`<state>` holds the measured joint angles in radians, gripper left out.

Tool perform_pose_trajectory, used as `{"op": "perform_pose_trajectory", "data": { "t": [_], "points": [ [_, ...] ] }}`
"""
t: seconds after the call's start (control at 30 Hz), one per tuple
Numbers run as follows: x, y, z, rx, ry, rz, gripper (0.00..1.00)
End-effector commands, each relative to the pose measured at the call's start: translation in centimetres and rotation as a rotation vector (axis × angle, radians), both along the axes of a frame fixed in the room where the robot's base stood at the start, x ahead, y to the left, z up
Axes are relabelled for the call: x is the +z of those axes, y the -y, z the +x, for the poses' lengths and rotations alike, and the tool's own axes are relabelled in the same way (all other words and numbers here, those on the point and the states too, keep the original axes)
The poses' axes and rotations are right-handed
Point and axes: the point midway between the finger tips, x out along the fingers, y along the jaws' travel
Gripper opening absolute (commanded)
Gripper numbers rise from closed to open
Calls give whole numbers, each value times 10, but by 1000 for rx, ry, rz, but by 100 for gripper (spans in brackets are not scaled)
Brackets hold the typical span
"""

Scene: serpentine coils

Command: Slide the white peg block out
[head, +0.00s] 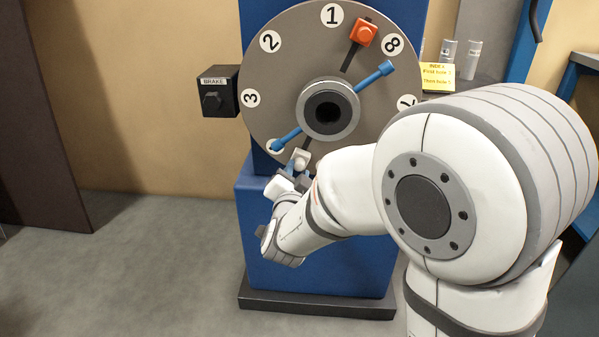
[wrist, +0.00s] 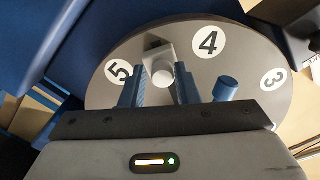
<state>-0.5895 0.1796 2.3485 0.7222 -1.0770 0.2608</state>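The white peg block (head: 301,158) sits low on the face of a grey numbered disc (head: 285,75). In the wrist view the white peg block (wrist: 162,70) shows a round knob facing me, between labels 5 and 4. My gripper (wrist: 158,77) has its two blue fingers on either side of the block, with a visible gap at each side. In the head view my gripper (head: 288,172) is just below the block, partly hidden by my own wrist. Whether a finger touches the block cannot be told.
A blue bar (head: 375,76) crosses the disc through a dark-centred hub (head: 329,109); its knob (wrist: 226,89) stands right of my fingers. A red block (head: 363,33) sits in a slot near the top. A black brake box (head: 219,91) is at left. A yellow note (head: 438,77) is at right.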

Motion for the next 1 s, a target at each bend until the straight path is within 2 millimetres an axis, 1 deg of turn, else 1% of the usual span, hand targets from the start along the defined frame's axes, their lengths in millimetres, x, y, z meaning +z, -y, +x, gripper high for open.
{"op": "perform_pose_trajectory", "data": {
  "t": [0.23,0.33,0.47,0.6,0.7,0.83,1.0],
  "points": [
    [2,1,0,-2,5,2,32],
    [3,0,-4,-1,4,2,32],
    [4,-1,-21,1,4,1,32],
    [4,-3,-47,3,3,1,32],
    [3,-3,-62,3,2,1,32],
    [3,-3,-74,0,3,2,32],
    [1,-2,-78,-2,4,2,32]
  ]
}}
